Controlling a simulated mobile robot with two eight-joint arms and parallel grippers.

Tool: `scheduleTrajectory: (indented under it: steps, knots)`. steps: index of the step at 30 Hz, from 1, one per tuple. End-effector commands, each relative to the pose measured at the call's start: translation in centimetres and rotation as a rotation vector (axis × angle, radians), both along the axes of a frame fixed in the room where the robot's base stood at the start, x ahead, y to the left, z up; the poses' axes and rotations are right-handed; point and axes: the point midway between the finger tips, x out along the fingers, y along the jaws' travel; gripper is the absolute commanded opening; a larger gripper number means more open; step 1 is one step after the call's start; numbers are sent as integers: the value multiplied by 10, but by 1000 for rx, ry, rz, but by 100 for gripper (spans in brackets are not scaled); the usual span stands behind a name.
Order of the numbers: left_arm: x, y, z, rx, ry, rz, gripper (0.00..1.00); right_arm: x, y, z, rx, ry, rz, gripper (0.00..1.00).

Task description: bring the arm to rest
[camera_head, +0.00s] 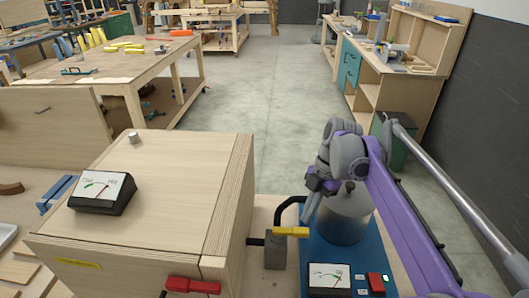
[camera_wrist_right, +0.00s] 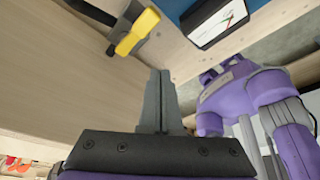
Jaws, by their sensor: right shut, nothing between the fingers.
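My right arm comes in from the right in the head view, purple with grey joints. It is bent, with its wrist above a grey rounded vessel (camera_head: 345,212) on a blue board. My right gripper (camera_head: 309,207) points down at the left side of this vessel. In the right wrist view my right gripper (camera_wrist_right: 160,97) shows its two grey fingers together, with nothing between them. Whether the fingers touch the vessel I cannot tell. My left gripper is not in view.
A yellow-handled valve (camera_head: 290,232) on a black pipe is close left of the gripper, beside a large plywood box (camera_head: 170,185). A dial meter (camera_head: 328,276) and a red switch (camera_head: 376,283) sit in front. Workbenches stand further back; the grey floor (camera_head: 275,110) between them is clear.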

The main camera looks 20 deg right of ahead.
Motion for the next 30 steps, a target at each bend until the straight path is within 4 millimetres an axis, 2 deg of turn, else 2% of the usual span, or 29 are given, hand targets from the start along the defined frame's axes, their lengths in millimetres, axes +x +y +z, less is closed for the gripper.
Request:
scheduleTrajectory:
  steps: [5, 8, 15, 21, 27, 30]
  knots:
    - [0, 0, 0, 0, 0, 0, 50, -7, 7, -3, -27, 4, -71, 0]
    - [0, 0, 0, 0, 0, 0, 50, -21, 17, -10, -78, 10, -231, 0]
    - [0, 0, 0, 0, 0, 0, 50, -74, 48, -45, -174, -27, -832, 0]
    - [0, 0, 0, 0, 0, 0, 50, -120, 65, -83, -111, -87, -1341, 0]
    - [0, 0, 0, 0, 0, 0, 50, -153, 74, -117, 40, -112, -1712, 0]
    - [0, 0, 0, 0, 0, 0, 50, -161, 76, -127, 100, -109, -1813, 0]
